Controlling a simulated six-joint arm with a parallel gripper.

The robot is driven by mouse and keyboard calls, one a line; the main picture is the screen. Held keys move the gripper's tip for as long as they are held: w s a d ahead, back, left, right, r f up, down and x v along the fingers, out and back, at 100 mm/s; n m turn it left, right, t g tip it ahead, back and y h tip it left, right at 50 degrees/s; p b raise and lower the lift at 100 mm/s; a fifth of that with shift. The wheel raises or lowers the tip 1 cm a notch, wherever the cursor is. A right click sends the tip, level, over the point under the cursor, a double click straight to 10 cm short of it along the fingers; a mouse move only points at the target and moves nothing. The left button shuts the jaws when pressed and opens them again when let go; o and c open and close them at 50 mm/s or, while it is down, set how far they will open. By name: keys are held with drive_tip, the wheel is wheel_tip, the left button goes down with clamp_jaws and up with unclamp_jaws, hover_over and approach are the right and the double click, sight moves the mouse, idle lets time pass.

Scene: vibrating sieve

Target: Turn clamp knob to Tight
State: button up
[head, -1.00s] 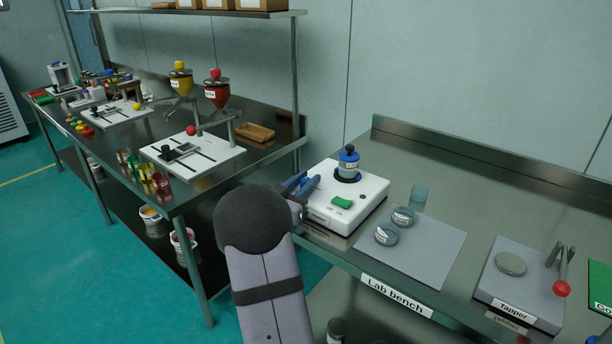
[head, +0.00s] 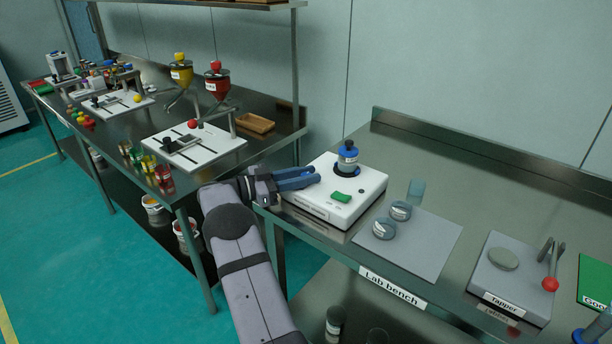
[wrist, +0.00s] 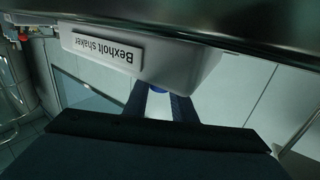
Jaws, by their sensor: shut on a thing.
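A green button (head: 340,197) sits on the shaker top near the fingers. A tapper (head: 510,283) is farther right. The other table (head: 262,150) is at the left.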

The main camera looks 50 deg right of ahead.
drive_tip(key=shift+m+g+y, duration=0.6)
drive_tip(key=shift+m+g, duration=0.1)
drive_tip(key=shift+g, duration=0.2)
drive_tip(key=o, duration=1.1)
drive_tip(key=shift+c, duration=0.2)
drive_tip(key=b+v, duration=0.1)
drive_tip(key=v, duration=0.4)
drive_tip(key=shift+w+a, duration=0.1)
drive_tip(key=shift+b+v, duration=0.35)
drive_tip(key=shift+v, duration=0.65)
